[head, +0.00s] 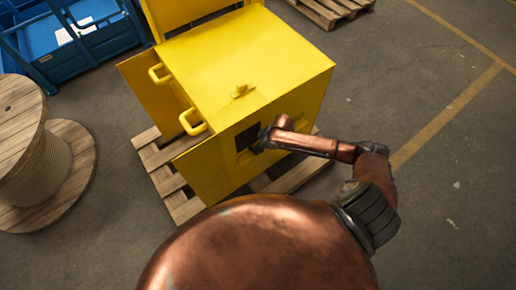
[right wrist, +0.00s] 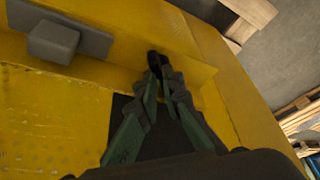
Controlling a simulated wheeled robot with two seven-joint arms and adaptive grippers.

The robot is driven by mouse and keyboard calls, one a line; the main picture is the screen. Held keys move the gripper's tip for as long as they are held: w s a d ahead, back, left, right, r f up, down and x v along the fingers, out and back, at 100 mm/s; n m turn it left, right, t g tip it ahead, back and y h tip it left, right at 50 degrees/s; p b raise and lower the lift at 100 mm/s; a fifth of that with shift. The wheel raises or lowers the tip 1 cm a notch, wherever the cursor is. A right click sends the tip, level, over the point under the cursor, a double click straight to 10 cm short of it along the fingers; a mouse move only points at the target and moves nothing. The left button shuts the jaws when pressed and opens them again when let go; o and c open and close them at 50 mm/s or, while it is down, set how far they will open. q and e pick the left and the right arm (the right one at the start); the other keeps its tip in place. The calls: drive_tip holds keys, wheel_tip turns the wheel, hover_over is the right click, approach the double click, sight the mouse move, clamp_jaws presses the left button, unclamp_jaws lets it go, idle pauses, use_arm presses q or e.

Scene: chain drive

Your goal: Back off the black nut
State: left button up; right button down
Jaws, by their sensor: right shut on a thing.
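A yellow machine housing (head: 235,60) stands on a wooden pallet, with a dark opening in its near right side. My right arm reaches to that opening, and my right gripper (head: 262,140) is at it. In the right wrist view the green fingers of the right gripper (right wrist: 160,62) come together at a yellow ledge. They are shut on a small dark thing at their tips, apparently the black nut (right wrist: 154,56). The fingertips hide most of it, so its thread and seat cannot be made out. My left gripper is not in view.
A grey plate with a square block (right wrist: 54,40) sits on the yellow wall left of the fingers. Yellow handles (head: 192,122) stick out on the housing's left. A wooden cable reel (head: 45,165) and blue crate (head: 85,45) stand further left. The floor at right is clear.

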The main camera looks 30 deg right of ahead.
drive_tip(key=shift+a, duration=0.1)
idle(0.5)
drive_tip(key=c, duration=2.2)
unclamp_jaws()
drive_tip(key=shift+c, duration=0.2)
drive_tip(key=v, duration=1.2)
drive_tip(key=shift+o, duration=0.3)
